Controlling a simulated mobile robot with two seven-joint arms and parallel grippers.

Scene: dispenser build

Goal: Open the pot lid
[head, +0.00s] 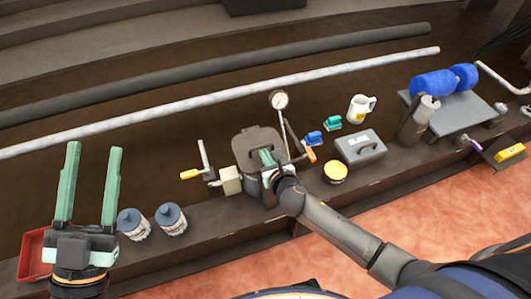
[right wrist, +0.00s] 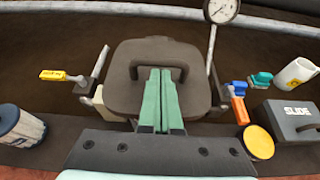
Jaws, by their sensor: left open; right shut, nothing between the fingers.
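The dark pot (head: 247,178) stands on the ledge with its square lid (head: 252,138) on top. In the right wrist view the lid (right wrist: 125,95) fills the middle and carries an arched handle (right wrist: 158,45). My right gripper (head: 264,155) is shut and empty over the lid. In the right wrist view its green fingertips (right wrist: 160,70) lie side by side within the handle's outline; I cannot tell whether they touch it. My left gripper (head: 92,150) is open and empty, fingers up, at the far left, well away from the pot.
A yellow-handled lever (head: 190,174) and a dial gauge (head: 280,100) stand beside the pot. Two jars (head: 171,219) and a red tray (head: 33,252) are to the left. A yellow-topped tin (head: 335,172), grey box (head: 362,147) and white mug (head: 361,108) are to the right.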

